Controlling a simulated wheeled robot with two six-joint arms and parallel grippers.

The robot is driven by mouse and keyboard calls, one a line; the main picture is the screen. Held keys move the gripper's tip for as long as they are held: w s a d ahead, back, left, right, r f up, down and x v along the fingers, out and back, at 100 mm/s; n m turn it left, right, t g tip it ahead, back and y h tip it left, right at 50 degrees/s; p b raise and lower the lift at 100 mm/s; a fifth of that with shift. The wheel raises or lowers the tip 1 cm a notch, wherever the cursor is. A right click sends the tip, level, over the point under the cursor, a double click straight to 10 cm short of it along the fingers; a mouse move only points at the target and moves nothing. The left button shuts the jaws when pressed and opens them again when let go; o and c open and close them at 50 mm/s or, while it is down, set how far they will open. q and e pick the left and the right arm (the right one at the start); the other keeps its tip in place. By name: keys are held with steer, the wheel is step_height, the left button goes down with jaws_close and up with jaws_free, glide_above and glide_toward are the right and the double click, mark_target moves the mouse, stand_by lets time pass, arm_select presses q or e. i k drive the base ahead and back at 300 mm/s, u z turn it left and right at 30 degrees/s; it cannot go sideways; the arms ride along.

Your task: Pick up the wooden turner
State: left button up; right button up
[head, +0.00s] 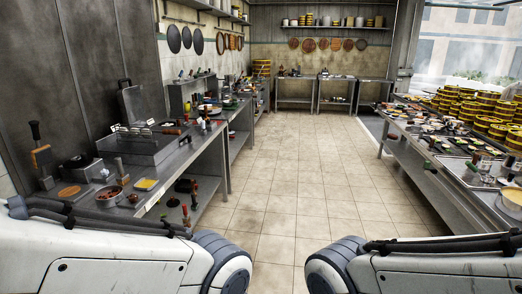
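I cannot pick out a wooden turner for certain; the utensils are small at this distance. An upright tool with a dark handle and an orange-brown wooden part (41,158) stands at the near left end of the left steel counter (160,172). Several short brown-handled items (194,192) show on the shelf below that counter. Two of my white arm links cross the bottom of the head view, but neither gripper is in the picture.
A fryer-like steel unit (150,145) with a raised lid sits on the left counter. The right counter (425,150) carries stacked yellow steamers (482,108) and small dishes. Pans (308,45) hang at the back. The tiled floor (295,165) between the counters is clear.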

mark_target(206, 112)
steer(key=i, duration=6.65)
steer(key=u, duration=3.3)
